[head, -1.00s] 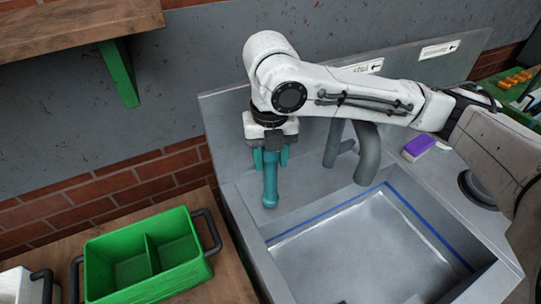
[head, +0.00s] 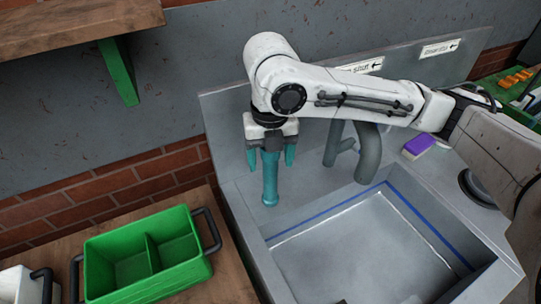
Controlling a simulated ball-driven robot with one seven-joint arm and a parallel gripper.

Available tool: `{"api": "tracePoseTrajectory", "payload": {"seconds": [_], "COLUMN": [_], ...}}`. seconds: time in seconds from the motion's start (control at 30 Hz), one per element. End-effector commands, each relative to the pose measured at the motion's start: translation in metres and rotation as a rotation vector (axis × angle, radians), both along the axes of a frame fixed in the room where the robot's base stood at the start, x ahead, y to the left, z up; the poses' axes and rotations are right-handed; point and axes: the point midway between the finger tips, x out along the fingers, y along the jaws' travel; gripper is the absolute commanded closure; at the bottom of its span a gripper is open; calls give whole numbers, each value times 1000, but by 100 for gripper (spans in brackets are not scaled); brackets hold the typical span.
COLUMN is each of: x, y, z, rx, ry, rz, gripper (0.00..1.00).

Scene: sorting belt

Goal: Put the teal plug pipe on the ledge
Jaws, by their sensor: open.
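The teal plug pipe (head: 270,182) stands upright at the back left corner of the grey sink, its lower end at the ledge (head: 240,190) there. I cannot tell for sure that its foot touches the ledge. My gripper (head: 271,160) points down over the pipe. Its teal fingers are open, one on each side of the pipe's upper part, with gaps between. The top of the pipe is hidden by the gripper.
A grey forked pipe (head: 368,155) rises just right of my gripper at the back of the sink (head: 365,250). A purple and white sponge (head: 418,146) lies on the right rim. A green divided bin (head: 125,290) stands on the wooden bench at left. A wooden shelf (head: 70,25) hangs upper left.

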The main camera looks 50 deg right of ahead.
Motion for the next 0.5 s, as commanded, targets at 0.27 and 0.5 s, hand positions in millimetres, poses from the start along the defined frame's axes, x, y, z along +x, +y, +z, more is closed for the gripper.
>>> {"api": "tracePoseTrajectory", "payload": {"seconds": [0.27,0.5], "x": [1,1], "y": [0,0], "z": [40,89], "rx": [-3,-1], "ry": [-3,-3], "rz": [1,1], "gripper": [31,31]}}
